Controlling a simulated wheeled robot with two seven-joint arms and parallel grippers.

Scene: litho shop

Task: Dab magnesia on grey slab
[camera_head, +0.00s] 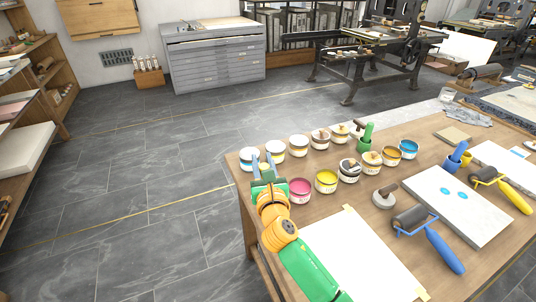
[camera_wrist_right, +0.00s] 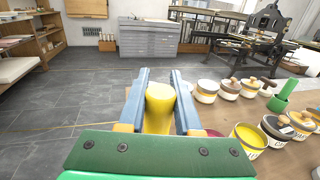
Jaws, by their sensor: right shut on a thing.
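A light grey slab (camera_head: 470,218) with blue spots on top lies on the bench to the right, well away from the gripper. White-filled pots (camera_head: 275,149) stand in the back row; I cannot read which one holds magnesia. My left gripper is not in view.
Pots of magenta (camera_head: 299,190), yellow (camera_head: 326,181) and other inks stand close by. A green dabber (camera_head: 367,135) and a blue dabber (camera_head: 456,155) stand upright. White paper (camera_head: 355,258) covers the front of the bench.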

